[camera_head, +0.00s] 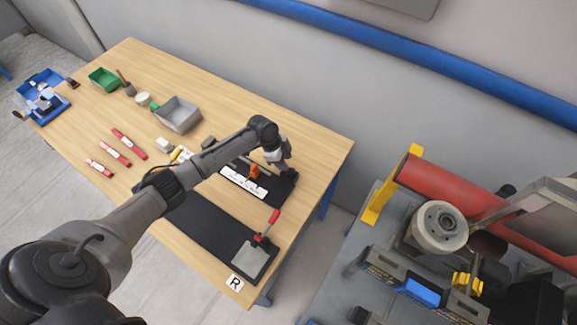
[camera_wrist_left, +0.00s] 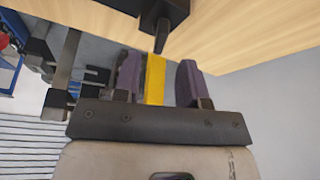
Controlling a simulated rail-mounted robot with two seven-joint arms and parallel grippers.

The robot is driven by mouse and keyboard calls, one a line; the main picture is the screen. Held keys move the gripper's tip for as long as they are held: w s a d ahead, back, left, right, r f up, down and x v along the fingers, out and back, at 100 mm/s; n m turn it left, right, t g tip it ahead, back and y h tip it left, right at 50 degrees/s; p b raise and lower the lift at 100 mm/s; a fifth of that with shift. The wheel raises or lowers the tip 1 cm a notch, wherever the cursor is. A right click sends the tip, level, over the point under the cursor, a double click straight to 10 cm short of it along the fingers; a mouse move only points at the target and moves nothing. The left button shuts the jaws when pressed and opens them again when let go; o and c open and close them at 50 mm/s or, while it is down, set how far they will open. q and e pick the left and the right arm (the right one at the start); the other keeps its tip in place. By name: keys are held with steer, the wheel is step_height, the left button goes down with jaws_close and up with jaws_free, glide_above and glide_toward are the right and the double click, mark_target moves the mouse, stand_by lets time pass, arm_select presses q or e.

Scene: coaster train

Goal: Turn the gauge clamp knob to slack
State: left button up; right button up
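The gauge (camera_head: 240,184) is a long piece with a white marked scale on a dark mat near the table's far right edge. An orange part (camera_head: 254,173) stands on it; I cannot tell for sure that this is its clamp knob. My left gripper (camera_head: 287,172) is just right of the orange part, over the mat's right end, with a visible gap between them. In the left wrist view its two purplish fingers (camera_wrist_left: 158,82) are apart. A black part with a narrow tip (camera_wrist_left: 166,25) is beyond them; I cannot tell what it is. My right gripper is not in view.
A red-handled clamp (camera_head: 267,228) stands by a grey plate (camera_head: 249,258) at the table's near right. Red bars (camera_head: 115,153), a grey bin (camera_head: 178,115) and a green bin (camera_head: 103,79) are further left. A machine with a red cylinder (camera_head: 450,195) stands right, across a gap.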

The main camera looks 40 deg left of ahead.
arm_select(q)
steer(key=shift+x, duration=2.15)
jaws_close()
